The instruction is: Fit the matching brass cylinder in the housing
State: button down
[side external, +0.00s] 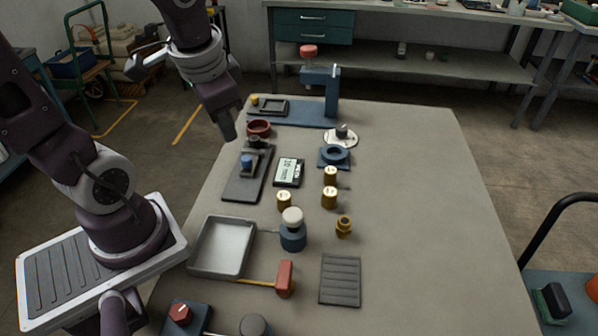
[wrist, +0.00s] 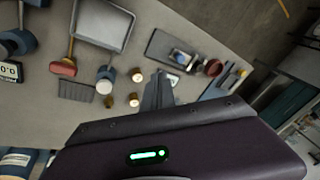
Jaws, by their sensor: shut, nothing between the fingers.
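Two brass cylinders with pale tops, one behind (side external: 330,175) and one in front (side external: 329,197), stand right of the digital readout. A third brass cylinder (side external: 284,200) stands to their left. A stepped brass piece with a dark top (side external: 344,226) stands nearer the front. A blue block with a round ring (side external: 334,156) lies behind the cylinders and may be the housing; I cannot tell for sure. My gripper (side external: 228,132) is shut and empty, above the table's left edge, apart from the brass pieces. Its fingers also show in the wrist view (wrist: 160,80). Which cylinder matches is not clear.
A grey tray (side external: 222,247), a white-topped blue jar (side external: 293,232), a red-headed mallet (side external: 285,278) and a ribbed dark mat (side external: 340,280) occupy the front. A blue press (side external: 332,92) stands at the back. A red bowl (side external: 259,128) is near my gripper. The table's right side is clear.

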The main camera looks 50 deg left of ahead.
jog(key=s+d+r+n+t+h, duration=0.1)
jog(key=s+d+r+t+h, duration=0.1)
jog(key=s+d+r, duration=0.3)
jog(key=shift+s+d+r+t, duration=0.25)
jog(key=shift+s+d+t, duration=0.25)
jog(key=shift+s+t, duration=0.1)
